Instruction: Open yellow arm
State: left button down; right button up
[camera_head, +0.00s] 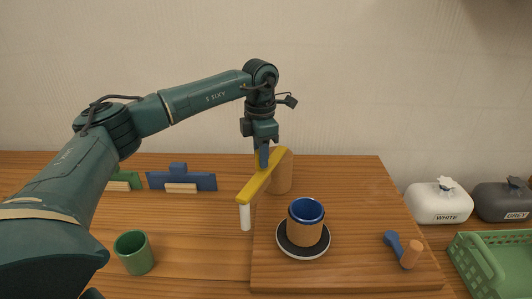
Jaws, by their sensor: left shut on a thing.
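The yellow arm (258,181) is a long bar running from a tan upright post (283,173) toward the front left. A white peg (245,214) hangs down from its near end. My left gripper (263,159) comes down from above and is shut on the yellow arm near the post end. The fingertips are partly hidden at the bar. A brown cup with a blue rim (305,222) stands on a dark round plate with a pale edge (290,248), right of the arm's near end. My right gripper is not in view.
A raised wooden board (350,270) carries the cup and a blue-and-tan tool (402,248). A green cup (134,252) stands front left. Blue (203,181) and green blocks stand behind it. White (437,203) and grey (505,200) bags and a green basket (480,275) are right.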

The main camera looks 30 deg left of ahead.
pick_arm(q)
jog(key=shift+a+m, duration=0.4)
jog(key=shift+a, duration=0.05)
jog(key=c, duration=1.1)
grip_release()
jog(key=shift+c, duration=0.2)
notch_tip(320, 180, up, 13)
jog(key=shift+r, duration=0.15)
